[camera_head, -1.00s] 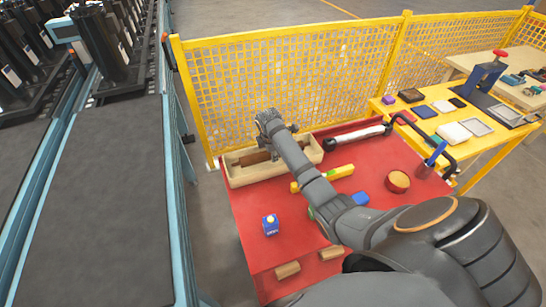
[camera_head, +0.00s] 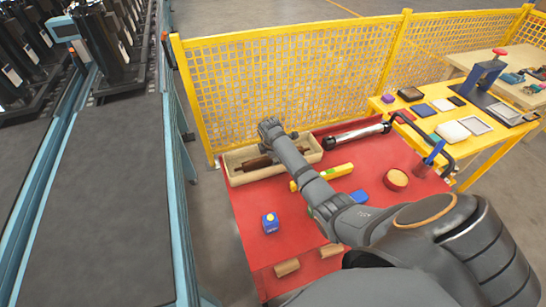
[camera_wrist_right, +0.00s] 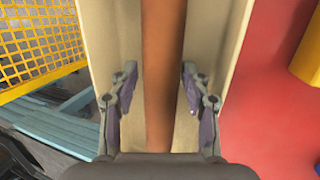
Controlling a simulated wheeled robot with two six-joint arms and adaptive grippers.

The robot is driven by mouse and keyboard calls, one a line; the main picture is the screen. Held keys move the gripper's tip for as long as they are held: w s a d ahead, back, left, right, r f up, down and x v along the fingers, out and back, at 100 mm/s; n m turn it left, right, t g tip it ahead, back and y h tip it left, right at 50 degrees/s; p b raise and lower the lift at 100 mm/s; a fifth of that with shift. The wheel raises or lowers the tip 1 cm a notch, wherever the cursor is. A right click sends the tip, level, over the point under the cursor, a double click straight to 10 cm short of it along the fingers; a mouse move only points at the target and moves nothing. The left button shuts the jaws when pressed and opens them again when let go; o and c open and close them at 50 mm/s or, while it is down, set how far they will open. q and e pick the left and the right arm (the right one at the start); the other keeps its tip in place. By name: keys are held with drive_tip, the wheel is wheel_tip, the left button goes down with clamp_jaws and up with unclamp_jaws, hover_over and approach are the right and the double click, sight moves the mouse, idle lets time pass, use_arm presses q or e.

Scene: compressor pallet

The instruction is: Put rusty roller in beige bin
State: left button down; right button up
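The rusty roller (camera_head: 256,162) lies lengthwise inside the beige bin (camera_head: 236,177) at the back left of the red table. It is a brown rod in the right wrist view (camera_wrist_right: 164,70), running between the bin's two long pale walls (camera_wrist_right: 110,40). My right gripper (camera_head: 270,130) is over the bin, its arm crossing the table from the lower right. In the wrist view its two fingers (camera_wrist_right: 159,100) stand apart on either side of the roller, with a gap on each side. The forearm hides part of the roller in the head view. My left gripper is not in view.
A silver roller (camera_head: 355,135) lies right of the bin. A yellow mesh fence (camera_head: 290,85) stands close behind.

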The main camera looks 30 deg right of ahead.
drive_tip(key=v, duration=1.2)
drive_tip(key=shift+r, duration=0.15)
